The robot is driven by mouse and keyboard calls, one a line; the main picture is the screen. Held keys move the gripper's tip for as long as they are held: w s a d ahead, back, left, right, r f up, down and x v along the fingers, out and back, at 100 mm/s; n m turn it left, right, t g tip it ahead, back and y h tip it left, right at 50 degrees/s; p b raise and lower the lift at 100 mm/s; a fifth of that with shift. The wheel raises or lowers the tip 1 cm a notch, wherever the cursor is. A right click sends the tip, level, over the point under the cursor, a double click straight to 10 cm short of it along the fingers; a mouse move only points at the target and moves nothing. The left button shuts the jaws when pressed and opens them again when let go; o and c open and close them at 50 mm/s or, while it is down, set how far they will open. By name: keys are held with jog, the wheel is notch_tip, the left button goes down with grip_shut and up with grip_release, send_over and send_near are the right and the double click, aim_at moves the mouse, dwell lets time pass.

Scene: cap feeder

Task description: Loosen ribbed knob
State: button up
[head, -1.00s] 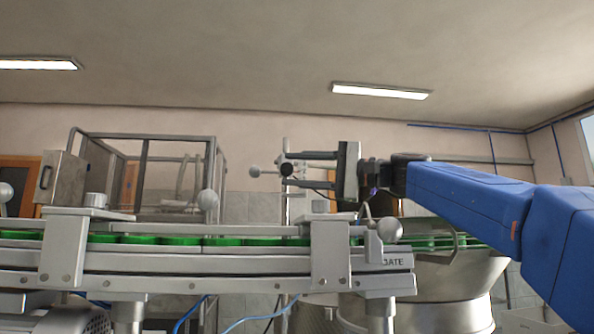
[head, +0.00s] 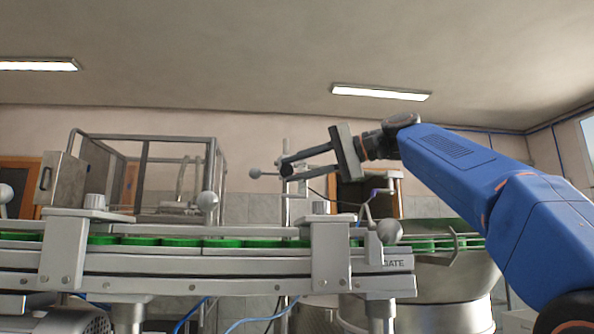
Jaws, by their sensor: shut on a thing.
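A small dark knob (head: 287,169) sits on the upright metal post (head: 285,210) behind the guide rail; its ribs are too small to make out. My gripper (head: 287,169) reaches in from the right, its two dark fingers slanting down to the left. It is shut on the dark knob, which shows between the fingertips. The fingers cover part of the knob, and I cannot tell how far it has turned. A lever with a grey ball (head: 255,173) sticks out to the left of the knob.
The curved rail (head: 180,260) with green caps (head: 222,243) runs in front, below my gripper. A metal bowl (head: 440,275) is at right, a framed guard (head: 143,180) behind left.

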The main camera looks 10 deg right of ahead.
jog(key=shift+a+r+n+g+h, duration=0.1)
jog(key=shift+r+n+g+h, duration=0.1)
jog(key=shift+h, duration=0.3)
jog(key=shift+r+n+g+h, duration=0.1)
jog(key=shift+n+h, duration=0.1)
jog(key=shift+h, duration=0.3)
jog(key=shift+r+h, duration=0.1)
jog(key=shift+h, duration=0.6)
jog(key=o, duration=1.1)
jog(key=shift+c, duration=0.2)
jog(key=shift+s, duration=0.1)
